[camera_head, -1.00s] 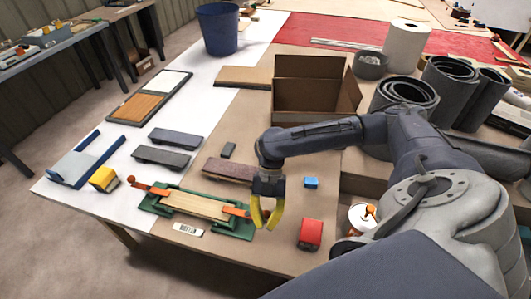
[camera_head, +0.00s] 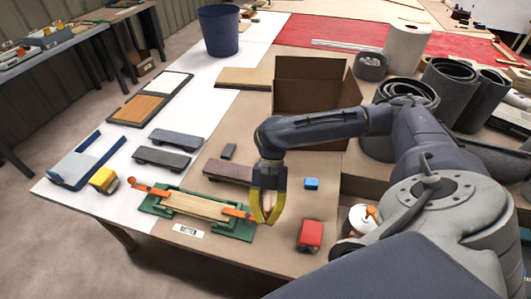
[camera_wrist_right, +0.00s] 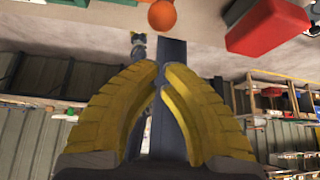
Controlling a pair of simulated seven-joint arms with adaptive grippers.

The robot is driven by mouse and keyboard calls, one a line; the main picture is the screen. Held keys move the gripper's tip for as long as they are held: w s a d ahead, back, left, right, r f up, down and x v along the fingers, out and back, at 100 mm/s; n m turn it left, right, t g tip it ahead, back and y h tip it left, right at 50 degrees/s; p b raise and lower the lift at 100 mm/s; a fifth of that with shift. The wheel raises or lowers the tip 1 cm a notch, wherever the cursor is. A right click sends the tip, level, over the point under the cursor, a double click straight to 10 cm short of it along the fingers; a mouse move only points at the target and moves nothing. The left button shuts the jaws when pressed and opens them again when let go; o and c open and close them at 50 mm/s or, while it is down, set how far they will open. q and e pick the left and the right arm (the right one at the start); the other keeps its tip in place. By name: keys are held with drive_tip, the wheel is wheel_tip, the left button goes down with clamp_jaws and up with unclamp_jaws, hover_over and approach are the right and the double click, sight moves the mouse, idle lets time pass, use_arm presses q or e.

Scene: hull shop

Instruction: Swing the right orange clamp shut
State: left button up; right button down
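The green fixture (camera_head: 160,208) on the table holds a pale wooden strip (camera_head: 195,205). The right orange clamp (camera_head: 236,213) sits at its right end, its arm reaching toward my right gripper; its outer end is partly hidden by the fingers. The left orange clamp (camera_head: 150,189) is at the other end. My right gripper (camera_head: 265,221) has its yellow fingers pointing down just beside the right clamp. In the wrist view its fingertips (camera_wrist_right: 161,72) meet with nothing between them, and an orange ball knob (camera_wrist_right: 162,14) shows apart from them. My left gripper is not in view.
A red block (camera_head: 310,235) and a blue block (camera_head: 312,183) lie right of the gripper. A brown bar (camera_head: 228,171) lies behind the fixture. A yellow block (camera_head: 104,180) and a label plate (camera_head: 188,230) are nearby. A cardboard box (camera_head: 310,85) stands farther back.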

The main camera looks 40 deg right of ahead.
drive_tip(key=shift+v, duration=1.8)
